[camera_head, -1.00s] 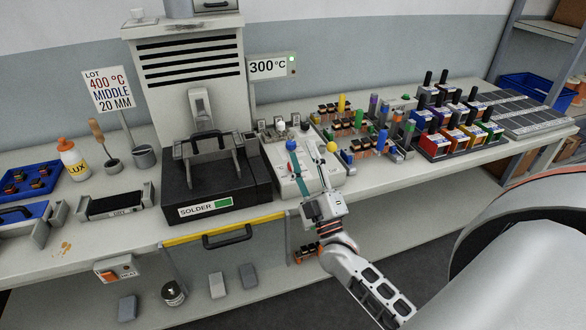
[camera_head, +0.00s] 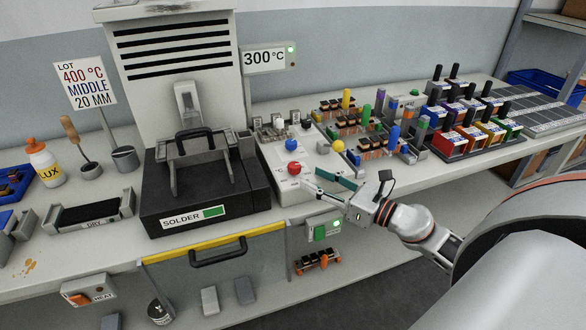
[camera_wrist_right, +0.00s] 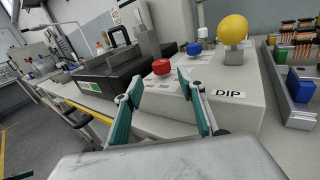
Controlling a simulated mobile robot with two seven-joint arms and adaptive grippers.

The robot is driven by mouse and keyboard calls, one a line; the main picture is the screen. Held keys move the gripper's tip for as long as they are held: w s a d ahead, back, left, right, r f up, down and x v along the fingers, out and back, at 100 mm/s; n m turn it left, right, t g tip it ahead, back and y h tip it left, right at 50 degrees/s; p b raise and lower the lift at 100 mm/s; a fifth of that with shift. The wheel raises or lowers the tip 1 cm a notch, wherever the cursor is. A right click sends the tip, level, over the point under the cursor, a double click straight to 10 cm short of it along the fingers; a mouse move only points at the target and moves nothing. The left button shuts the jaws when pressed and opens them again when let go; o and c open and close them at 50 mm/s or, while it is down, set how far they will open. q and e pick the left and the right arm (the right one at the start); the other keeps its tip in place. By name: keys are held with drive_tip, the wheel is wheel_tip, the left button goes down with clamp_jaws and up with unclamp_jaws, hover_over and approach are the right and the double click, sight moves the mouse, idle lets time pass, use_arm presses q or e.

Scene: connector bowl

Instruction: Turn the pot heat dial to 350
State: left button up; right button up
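The red dial (camera_head: 294,168), with small markings beside it, sits on the front of a pale control box (camera_head: 290,190). The red dial also shows in the right wrist view (camera_wrist_right: 161,67), just beyond my fingertips. A display (camera_head: 264,59) behind reads 300 °C. My right gripper (camera_head: 328,184) is at the box's front right, its two teal fingers spread, empty and pointing toward the red dial. In the wrist view the right gripper (camera_wrist_right: 160,90) is open with a gap to the dial. The dial markings are too small to read. My left gripper is out of view.
A blue knob (camera_head: 291,145) and a yellow knob (camera_head: 338,146) stand behind the red dial. The black solder pot (camera_head: 205,195) is left of the box. A sign (camera_head: 85,82) reads LOT 400 °C, MIDDLE, 20 MM. Racks of connectors fill the bench to the right.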

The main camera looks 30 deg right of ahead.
sight(299, 171)
drive_tip(key=shift+d, duration=0.1)
drive_tip(key=shift+w, duration=0.25)
drive_tip(key=p+x, duration=0.2)
drive_tip(key=x, duration=0.3)
drive_tip(key=shift+w+r, duration=0.15)
drive_tip(key=shift+w, duration=0.05)
drive_tip(key=shift+p+x, duration=0.3)
drive_tip(key=shift+x, duration=0.7)
drive_tip(key=c, duration=1.1)
